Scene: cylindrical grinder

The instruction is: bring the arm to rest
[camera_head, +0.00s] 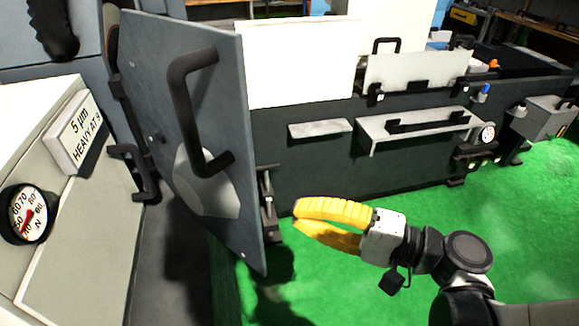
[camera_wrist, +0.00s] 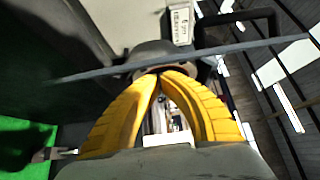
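My gripper (camera_head: 298,214) has two yellow fingers whose tips meet, with nothing seen between them. It points left in the head view, in front of the machine's dark lower front and right of the grey door panel's edge. In the wrist view the fingertips (camera_wrist: 160,75) also come together, in front of a thin panel edge. My arm comes in from the lower right corner.
The grey door panel (camera_head: 225,95) with a black handle (camera_head: 183,105) stands swung out at left. A dial gauge (camera_head: 27,213) and a labelled block (camera_head: 80,132) are on the pale cabinet. A ledge (camera_head: 420,124) juts from the machine. Green floor (camera_head: 520,235) is clear at right.

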